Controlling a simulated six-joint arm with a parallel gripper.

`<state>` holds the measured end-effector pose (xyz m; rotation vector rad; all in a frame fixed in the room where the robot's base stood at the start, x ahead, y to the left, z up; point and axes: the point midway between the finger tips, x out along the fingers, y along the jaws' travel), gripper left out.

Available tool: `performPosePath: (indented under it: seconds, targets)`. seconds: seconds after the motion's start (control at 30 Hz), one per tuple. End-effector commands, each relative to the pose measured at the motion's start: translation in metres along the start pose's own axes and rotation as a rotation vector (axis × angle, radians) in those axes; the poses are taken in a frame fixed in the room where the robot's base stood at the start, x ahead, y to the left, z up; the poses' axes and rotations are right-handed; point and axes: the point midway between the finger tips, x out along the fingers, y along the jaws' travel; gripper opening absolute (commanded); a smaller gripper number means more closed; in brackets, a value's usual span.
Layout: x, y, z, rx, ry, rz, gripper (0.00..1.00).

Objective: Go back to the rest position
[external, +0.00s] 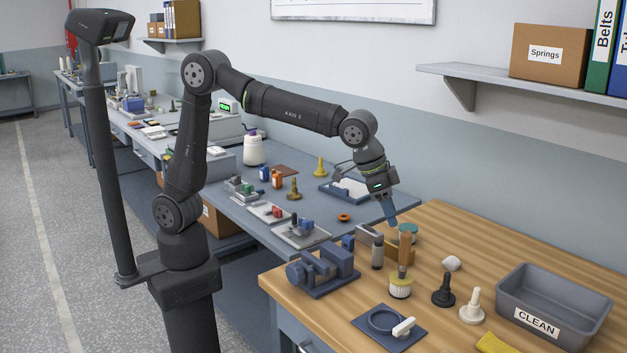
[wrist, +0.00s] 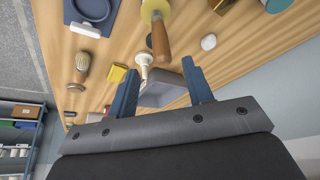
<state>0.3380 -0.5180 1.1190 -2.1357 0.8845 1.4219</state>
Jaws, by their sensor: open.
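My gripper (external: 388,212) hangs from the outstretched arm above the left part of the wooden bench (external: 450,240) in the external view. In the wrist view, my gripper (wrist: 161,90) shows two blue fingers spread apart. Nothing is held between them. The grey bin marked CLEAN (external: 550,298) stands on the bench at the right, and its grey side (wrist: 165,95) shows beyond the fingers in the wrist view. A brush with a wooden handle (external: 402,262) stands upright on the bench, below and right of the gripper in the external view.
A blue-grey vise (external: 322,272), a black peg (external: 443,290), a white peg (external: 472,307), a white lump (external: 452,263) and a yellow cloth (external: 493,343) are on the bench. A dark blue tray (external: 372,336) lies in front. A wall shelf (external: 530,84) is at upper right.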

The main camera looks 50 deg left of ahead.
Motion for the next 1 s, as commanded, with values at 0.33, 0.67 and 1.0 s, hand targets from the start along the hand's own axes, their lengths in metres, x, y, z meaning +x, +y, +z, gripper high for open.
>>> performPosePath:
  seconds: [0.33, 0.67, 1.0]
  targets:
    - [0.052, 0.000, 0.001, 0.000, -0.004, -0.001, 0.47]
    - [0.118, -0.001, 0.001, 0.000, -0.003, -0.001, 0.47]
    - [0.088, 0.000, -0.013, 0.000, 0.001, 0.000, 0.47]
